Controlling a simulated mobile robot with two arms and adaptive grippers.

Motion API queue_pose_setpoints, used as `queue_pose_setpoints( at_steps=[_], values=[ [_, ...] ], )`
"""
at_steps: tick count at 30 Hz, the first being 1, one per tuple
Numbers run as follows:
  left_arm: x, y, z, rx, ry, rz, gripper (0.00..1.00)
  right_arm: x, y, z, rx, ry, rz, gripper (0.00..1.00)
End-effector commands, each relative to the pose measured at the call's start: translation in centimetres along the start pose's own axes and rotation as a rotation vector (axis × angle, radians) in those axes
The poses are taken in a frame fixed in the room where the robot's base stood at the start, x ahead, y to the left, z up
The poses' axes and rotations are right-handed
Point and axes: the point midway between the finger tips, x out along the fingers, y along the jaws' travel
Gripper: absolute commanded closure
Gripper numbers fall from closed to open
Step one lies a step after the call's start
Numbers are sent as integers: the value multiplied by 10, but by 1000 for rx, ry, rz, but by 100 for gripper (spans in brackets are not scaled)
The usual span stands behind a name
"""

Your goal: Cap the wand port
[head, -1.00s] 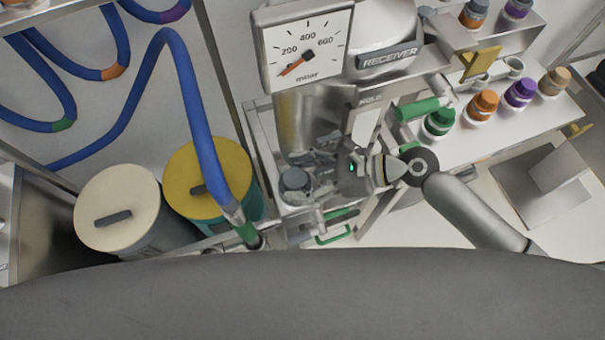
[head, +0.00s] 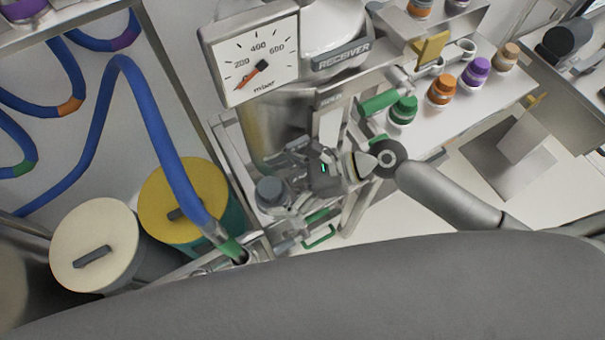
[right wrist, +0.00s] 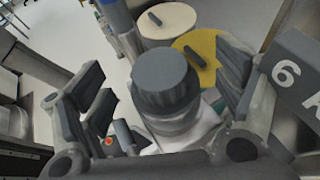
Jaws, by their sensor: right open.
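A dark grey ribbed cap (right wrist: 165,78) sits on a pale metal neck (right wrist: 178,122) in the right wrist view; in the head view the cap (head: 271,191) is beside the steel vessel. My right gripper (head: 290,165) is open, its fingers on either side of the cap with gaps showing in the right wrist view (right wrist: 165,95). Whether this neck is the wand port I cannot tell. A blue hose (head: 160,135) ends in a green-banded metal tip (head: 232,248), standing in a holder left of the cap. My left gripper is not in view.
A cream-lidded bin (head: 95,245) and a yellow-lidded bin (head: 185,198) are at left. Several coloured-capped bottles, including a green one (head: 403,110), stand on the right shelf. A green handle (head: 320,238) is low nearby.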

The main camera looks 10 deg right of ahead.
Motion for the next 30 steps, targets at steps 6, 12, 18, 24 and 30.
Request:
queue_pose_setpoints(
  at_steps=[6,12,18,24,30],
  values=[
    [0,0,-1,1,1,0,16,-23,0,-2,1,4,-2,13],
    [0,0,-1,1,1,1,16,-64,1,-1,0,6,1,13],
    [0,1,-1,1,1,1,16,-100,1,-2,2,4,0,13],
    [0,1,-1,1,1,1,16,-118,1,-1,0,2,1,13],
    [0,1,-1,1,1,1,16,-120,0,0,0,0,1,13]
  ],
)
